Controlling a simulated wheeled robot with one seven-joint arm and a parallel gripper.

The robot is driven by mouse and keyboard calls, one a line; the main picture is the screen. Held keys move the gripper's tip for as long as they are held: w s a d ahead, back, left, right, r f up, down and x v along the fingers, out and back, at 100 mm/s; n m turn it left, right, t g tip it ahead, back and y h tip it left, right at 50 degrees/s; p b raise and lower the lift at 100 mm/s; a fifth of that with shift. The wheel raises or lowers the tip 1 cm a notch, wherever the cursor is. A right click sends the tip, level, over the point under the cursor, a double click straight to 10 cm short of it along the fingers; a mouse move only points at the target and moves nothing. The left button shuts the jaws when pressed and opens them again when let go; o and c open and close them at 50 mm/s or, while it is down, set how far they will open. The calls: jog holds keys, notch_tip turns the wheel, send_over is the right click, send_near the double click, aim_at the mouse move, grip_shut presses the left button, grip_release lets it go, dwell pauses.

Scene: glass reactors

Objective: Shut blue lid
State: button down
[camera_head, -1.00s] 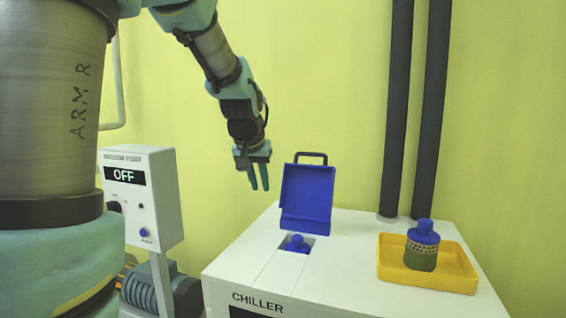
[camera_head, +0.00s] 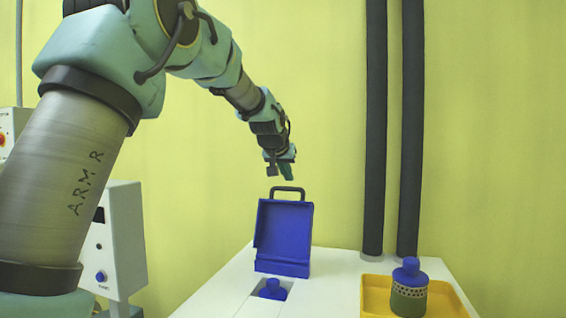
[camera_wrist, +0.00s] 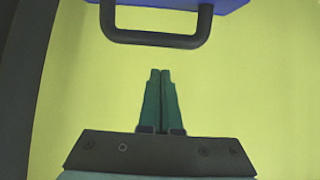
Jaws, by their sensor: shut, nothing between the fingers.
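The blue lid (camera_head: 283,238) stands open and upright on the white chiller (camera_head: 232,282), behind a square opening. A dark handle (camera_head: 288,190) sits on its top edge. A blue knob-like cap (camera_head: 271,288) shows in the opening. My gripper (camera_head: 288,172) is just above the handle in the head view, shut and empty. In the wrist view my gripper (camera_wrist: 160,72) has its fingers together, pointing toward the handle (camera_wrist: 155,40), with a gap between them. The lid's blue edge (camera_wrist: 226,5) shows at the top there.
A yellow tray (camera_head: 445,298) with a blue-capped bottle (camera_head: 409,290) stands at the right of the chiller top. Two dark vertical pipes (camera_head: 376,130) rise behind. A white control box (camera_head: 122,240) stands at the left.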

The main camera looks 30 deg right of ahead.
jog(key=shift+s+a+f+p, duration=0.55)
jog(key=shift+s+a+f, duration=0.35)
jog(key=shift+s+a, duration=0.1)
jog(key=shift+s+d, duration=0.1)
